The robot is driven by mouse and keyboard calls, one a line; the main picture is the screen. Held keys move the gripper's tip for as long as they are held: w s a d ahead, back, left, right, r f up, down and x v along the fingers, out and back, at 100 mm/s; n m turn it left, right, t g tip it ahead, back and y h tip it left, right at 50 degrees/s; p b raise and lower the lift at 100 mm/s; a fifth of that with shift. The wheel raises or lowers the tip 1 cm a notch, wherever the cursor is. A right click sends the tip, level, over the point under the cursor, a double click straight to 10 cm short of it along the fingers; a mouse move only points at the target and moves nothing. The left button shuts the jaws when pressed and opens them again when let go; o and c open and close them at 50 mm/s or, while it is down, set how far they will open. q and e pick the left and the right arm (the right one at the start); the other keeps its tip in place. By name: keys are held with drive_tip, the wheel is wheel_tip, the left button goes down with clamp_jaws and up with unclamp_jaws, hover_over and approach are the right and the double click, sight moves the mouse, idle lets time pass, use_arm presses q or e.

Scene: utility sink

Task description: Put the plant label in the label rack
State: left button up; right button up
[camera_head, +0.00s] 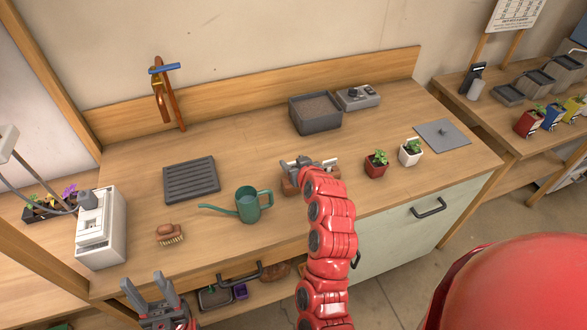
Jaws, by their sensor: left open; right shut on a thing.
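My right gripper (308,168) is low over the middle of the wooden bench, to the right of the green watering can. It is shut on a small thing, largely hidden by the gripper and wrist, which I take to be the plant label. A brown wooden piece (289,187) shows under and beside this gripper, partly covered by it. It may be the label rack, but I cannot tell for sure. I cannot tell whether the held thing touches it. My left gripper (150,287) is open and empty at the bench's front left edge.
A grey bin (315,113) stands behind. Bench space between is clear.

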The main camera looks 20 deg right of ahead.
drive_tip(key=shift+w+f+p, duration=0.2)
drive_tip(key=shift+p, duration=0.15)
wheel_tip(320, 180, down, 3)
drive_tip(key=shift+r+p, duration=0.15)
drive_tip(key=shift+p, duration=0.45)
drive_tip(key=shift+f, duration=0.35)
drive_tip(key=o, duration=0.8)
drive_tip(key=shift+f+b, duration=0.1)
drive_tip(key=shift+b, duration=0.2)
drive_tip(key=o, duration=0.5)
